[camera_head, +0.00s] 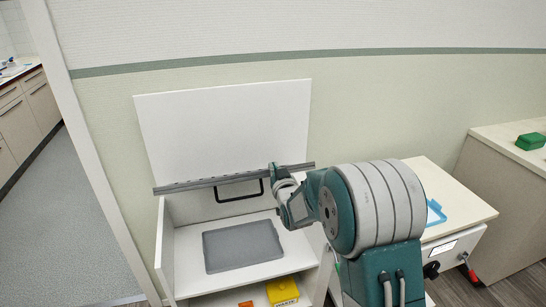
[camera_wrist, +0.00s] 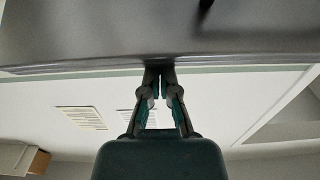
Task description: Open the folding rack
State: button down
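What looks like the folding rack is a white cabinet unit against the wall. A broad white panel (camera_head: 225,125) stands raised at its back, and a long grey bar (camera_head: 205,183) runs across in front of the panel's lower edge. A black handle (camera_head: 240,196) shows just below the bar. My gripper (camera_head: 276,177) is at the bar, right of the handle. In the wrist view its fingertips (camera_wrist: 160,72) are together at the edge of the dark grey bar (camera_wrist: 90,45). They look shut with nothing clearly between them; contact with the bar cannot be told.
A grey mat (camera_head: 242,246) lies on the unit's white floor. A yellow box (camera_head: 282,291) and an orange item (camera_head: 245,305) are below it at the front. A low cabinet (camera_head: 455,205) stands right of my arm. A green box (camera_head: 530,141) sits on the far right counter.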

jog(key=s+f, duration=0.2)
jog(key=f, duration=0.6)
jog(key=s+d+f, duration=0.1)
jog(key=s+f, duration=0.2)
jog(key=f, duration=0.5)
jog(key=shift+s+d+f, duration=0.2)
jog(key=shift+s+f, duration=0.1)
jog(key=shift+s+f, duration=0.1)
jog(key=shift+f, duration=0.05)
